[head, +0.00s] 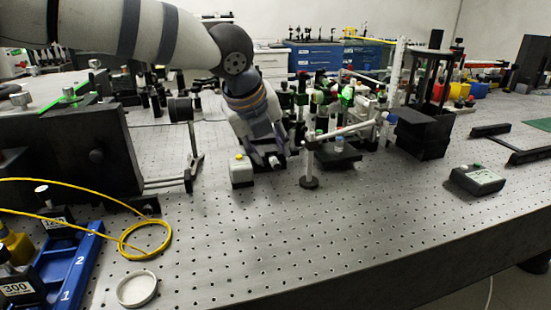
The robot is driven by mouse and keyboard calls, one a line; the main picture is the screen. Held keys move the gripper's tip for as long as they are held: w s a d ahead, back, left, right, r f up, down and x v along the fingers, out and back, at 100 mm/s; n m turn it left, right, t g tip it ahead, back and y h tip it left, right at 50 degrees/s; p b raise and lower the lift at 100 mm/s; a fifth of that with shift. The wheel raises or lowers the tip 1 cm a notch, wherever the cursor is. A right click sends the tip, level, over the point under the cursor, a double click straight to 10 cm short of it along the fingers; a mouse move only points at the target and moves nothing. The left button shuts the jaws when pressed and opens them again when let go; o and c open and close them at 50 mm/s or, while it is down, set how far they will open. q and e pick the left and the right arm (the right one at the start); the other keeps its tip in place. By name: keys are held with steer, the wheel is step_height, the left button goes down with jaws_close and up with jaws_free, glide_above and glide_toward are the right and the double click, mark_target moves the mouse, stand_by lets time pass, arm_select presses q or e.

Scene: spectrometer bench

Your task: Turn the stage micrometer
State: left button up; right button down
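My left gripper (270,154) reaches down from the upper left to the middle of the optical bench (300,240). Its fingertips are low over the bench, close to a small pale knob-like part (273,161). I cannot tell whether that part is the stage micrometer, or whether the fingers touch it. The finger gap is too small and dark to read. The stage itself is not clearly visible; the gripper and arm may hide it. My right gripper is not in view.
A small pale box with a yellow top (241,171) stands just left of the gripper. A post with a round base (309,181) and a horizontal rod stands to the right. A yellow fibre (150,238) loops at left. The front middle of the bench is clear.

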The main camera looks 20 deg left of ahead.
mark_target(278, 162)
arm_select(q)
steer(key=x, duration=0.4)
steer(key=shift+w+f, duration=0.1)
steer(key=shift+f, duration=0.1)
jaws_close()
steer(key=y, duration=0.1)
steer(key=g+y, duration=0.1)
steer(key=g, duration=0.1)
steer(key=shift+w+d+f+m+y+b, duration=0.1)
steer(key=shift+w+d+m+y+b, duration=0.2)
steer(key=shift+d+y+b, duration=0.1)
steer(key=shift+d+m+g+y+b, duration=0.15)
steer(key=shift+m+g+y+b, duration=0.15)
steer(key=shift+g+y+b, duration=0.5)
steer(key=shift+w+y, duration=0.1)
steer(key=shift+y, duration=0.4)
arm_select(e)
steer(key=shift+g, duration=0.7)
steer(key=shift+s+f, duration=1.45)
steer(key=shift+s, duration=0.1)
